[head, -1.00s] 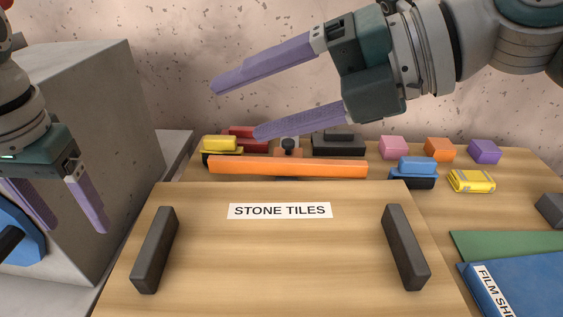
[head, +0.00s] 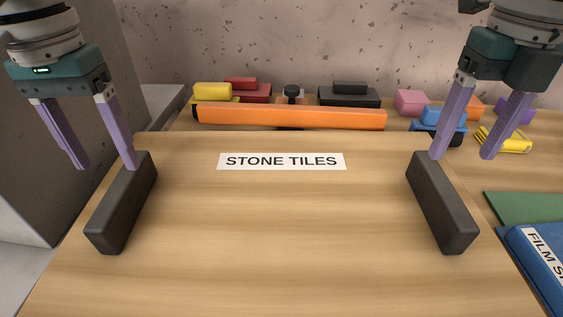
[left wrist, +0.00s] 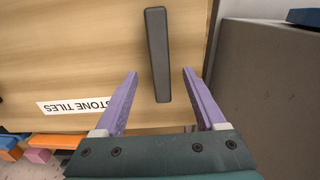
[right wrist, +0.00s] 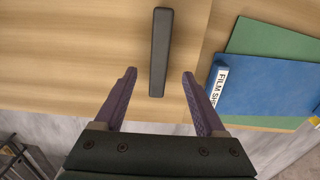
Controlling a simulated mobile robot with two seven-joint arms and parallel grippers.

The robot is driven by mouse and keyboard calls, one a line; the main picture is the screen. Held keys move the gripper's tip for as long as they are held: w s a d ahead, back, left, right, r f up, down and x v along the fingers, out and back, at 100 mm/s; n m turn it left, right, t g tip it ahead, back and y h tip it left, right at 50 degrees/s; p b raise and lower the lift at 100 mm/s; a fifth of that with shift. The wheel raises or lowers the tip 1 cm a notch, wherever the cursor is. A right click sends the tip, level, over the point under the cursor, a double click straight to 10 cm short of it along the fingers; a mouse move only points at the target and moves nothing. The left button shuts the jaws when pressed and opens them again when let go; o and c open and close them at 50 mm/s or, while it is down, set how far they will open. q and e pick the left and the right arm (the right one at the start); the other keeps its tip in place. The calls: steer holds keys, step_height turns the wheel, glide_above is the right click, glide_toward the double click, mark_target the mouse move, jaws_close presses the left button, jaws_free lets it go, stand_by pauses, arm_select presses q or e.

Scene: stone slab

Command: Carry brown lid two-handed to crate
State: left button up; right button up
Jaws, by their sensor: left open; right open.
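The brown wooden lid (head: 280,230) lies in front of me with a white "STONE TILES" label (head: 282,161). It has a dark bar handle at each side, the left handle (head: 122,204) and the right handle (head: 441,204). My left gripper (head: 103,166) is open and empty above the far end of the left handle. In the left wrist view that handle (left wrist: 157,55) lies between its fingers' lines. My right gripper (head: 463,157) is open and empty above the far end of the right handle, which also shows between the fingers in the right wrist view (right wrist: 160,50). I cannot make out a crate.
Behind the lid lie a long orange bar (head: 290,117), a yellow block (head: 212,92), a dark block (head: 349,96) and several coloured blocks. A blue "FILM" folder (head: 545,262) and a green sheet (head: 525,208) lie at right. A grey block (head: 50,150) stands at left.

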mark_target(118, 184)
arm_select(q)
step_height(118, 184, down, 8)
steer(key=shift+f, duration=0.1)
arm_select(e)
step_height(118, 184, down, 8)
steer(key=shift+f, duration=0.15)
arm_select(q)
jaws_close()
arm_select(e)
jaws_close()
stand_by(1.0)
